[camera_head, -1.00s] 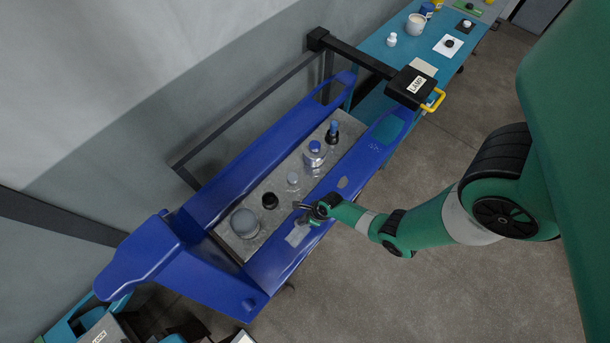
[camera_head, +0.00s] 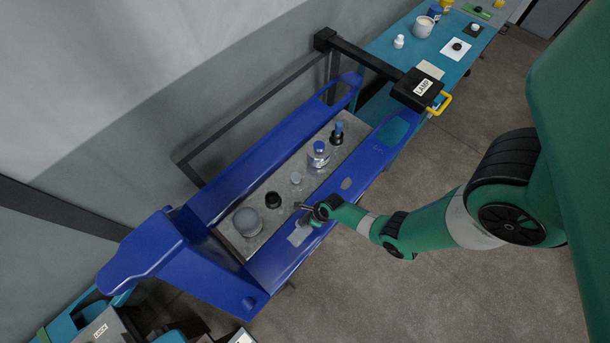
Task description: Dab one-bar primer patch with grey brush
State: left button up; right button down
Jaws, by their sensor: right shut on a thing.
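The blue fork frame (camera_head: 222,268) lies slantwise across the middle of the view. On its near rail are a pale grey patch (camera_head: 299,235), a smaller grey patch (camera_head: 346,184) and a teal patch (camera_head: 393,131). Small marks (camera_head: 378,149) show beside the teal patch, but bar counts are too small to read. My right gripper (camera_head: 308,210) is shut at the rail's inner edge, just above the pale grey patch. It holds a small grey thing, apparently the brush (camera_head: 303,219), mostly hidden. Contact with the rail cannot be told. My left gripper is not in view.
Between the rails, a grey tray (camera_head: 237,241) holds a grey round pot (camera_head: 247,222), a black-topped jar (camera_head: 273,200) and several bottles. A black lamp box (camera_head: 416,88) overhangs the frame's far end. A teal bench (camera_head: 440,62) with small items stands beyond.

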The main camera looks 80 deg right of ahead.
jog(key=shift+s+d, duration=0.15)
jog(key=shift+s, duration=0.05)
dwell(0.3)
jog(key=shift+w+a+p, duration=0.3)
jog(key=shift+w+a, duration=0.05)
jog(key=shift+a, duration=0.45)
jog(key=shift+d, duration=0.1)
jog(key=shift+s+d, duration=0.3)
jog(key=shift+d, duration=0.45)
jog(key=shift+r+p, duration=0.65)
jog(key=shift+r, duration=0.05)
